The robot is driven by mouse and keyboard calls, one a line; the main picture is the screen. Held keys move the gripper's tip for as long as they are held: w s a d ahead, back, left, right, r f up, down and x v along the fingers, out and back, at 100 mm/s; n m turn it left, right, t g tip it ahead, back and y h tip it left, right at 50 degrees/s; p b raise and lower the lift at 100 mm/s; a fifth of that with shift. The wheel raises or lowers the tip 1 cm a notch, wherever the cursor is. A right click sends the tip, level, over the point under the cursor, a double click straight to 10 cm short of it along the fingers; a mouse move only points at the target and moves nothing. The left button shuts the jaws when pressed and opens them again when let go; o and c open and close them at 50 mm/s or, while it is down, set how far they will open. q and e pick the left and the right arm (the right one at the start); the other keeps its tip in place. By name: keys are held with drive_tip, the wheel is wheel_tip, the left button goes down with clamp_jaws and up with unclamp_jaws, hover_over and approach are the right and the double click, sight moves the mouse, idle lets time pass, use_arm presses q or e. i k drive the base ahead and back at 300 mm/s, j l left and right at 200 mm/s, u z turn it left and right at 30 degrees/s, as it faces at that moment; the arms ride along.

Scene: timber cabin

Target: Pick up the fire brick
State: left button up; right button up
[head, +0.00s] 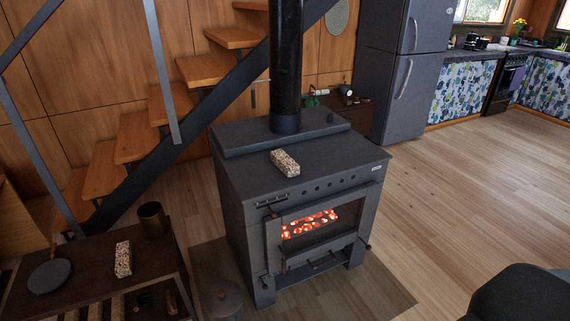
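Two speckled, pale brown blocks that look like fire bricks are in the head view. One fire brick (285,162) lies flat on top of the dark wood stove (240,179), near the middle of its upper face. The other fire brick (123,259) lies on the low dark side table (85,258) at the lower left. Neither gripper is in view. Only a dark rounded shape shows at the lower right corner, and I cannot tell what it is.
A fire glows behind the stove's glass door. A black flue pipe (286,70) rises from the stove's top. A brown cup (153,218) and a dark round pan (49,276) stand on the side table. Stairs are behind; open wooden floor (460,190) lies to the right.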

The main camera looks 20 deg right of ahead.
sight(289, 166)
drive_tip(key=i, duration=1.1)
drive_tip(key=i+z, duration=0.35)
drive_tip(key=z, duration=1.4)
